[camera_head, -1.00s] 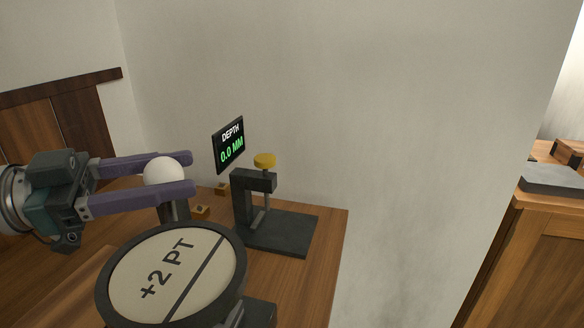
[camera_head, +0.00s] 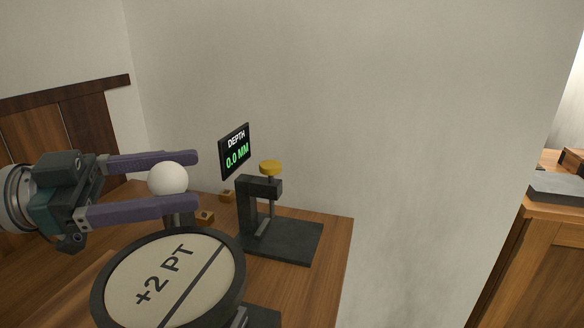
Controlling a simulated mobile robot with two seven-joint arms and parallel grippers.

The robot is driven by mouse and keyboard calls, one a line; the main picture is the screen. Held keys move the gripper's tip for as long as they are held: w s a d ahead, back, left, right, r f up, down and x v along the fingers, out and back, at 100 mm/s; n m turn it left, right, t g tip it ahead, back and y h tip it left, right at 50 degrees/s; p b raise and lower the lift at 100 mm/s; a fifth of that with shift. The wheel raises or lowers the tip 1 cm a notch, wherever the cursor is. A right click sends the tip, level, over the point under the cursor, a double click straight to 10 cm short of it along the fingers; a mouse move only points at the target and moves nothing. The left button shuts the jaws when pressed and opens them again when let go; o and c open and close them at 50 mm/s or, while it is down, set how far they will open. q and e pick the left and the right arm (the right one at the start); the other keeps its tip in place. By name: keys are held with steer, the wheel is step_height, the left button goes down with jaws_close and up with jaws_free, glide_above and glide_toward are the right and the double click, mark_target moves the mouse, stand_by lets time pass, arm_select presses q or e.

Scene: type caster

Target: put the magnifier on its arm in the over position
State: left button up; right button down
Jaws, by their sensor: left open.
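The magnifier (camera_head: 168,279) is a large round disc with a dark rim, in the lower left of the head view. Its pale face reads "+2 PT" and has a dark diagonal line. A white ball knob (camera_head: 168,179) stands on a dark post behind it. My left gripper (camera_head: 196,180) comes in from the left, its two purple fingers open on either side of the knob. Whether the fingers touch the knob I cannot tell. The magnifier's arm is mostly hidden beneath the disc. My right gripper is not in view.
A dark depth gauge stand (camera_head: 283,240) with a yellow knob (camera_head: 270,167) stands right of the magnifier. A display (camera_head: 235,152) behind it reads "DEPTH 0.0 MM". Small wooden blocks (camera_head: 205,217) lie near the post. The table (camera_head: 333,240) ends right of the stand. Another bench (camera_head: 540,250) is at far right.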

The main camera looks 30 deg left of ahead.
arm_select(q)
steer(key=shift+s, duration=0.1)
steer(key=v, duration=0.9)
steer(key=shift+s+a, duration=0.2)
steer(key=shift+a, duration=0.15)
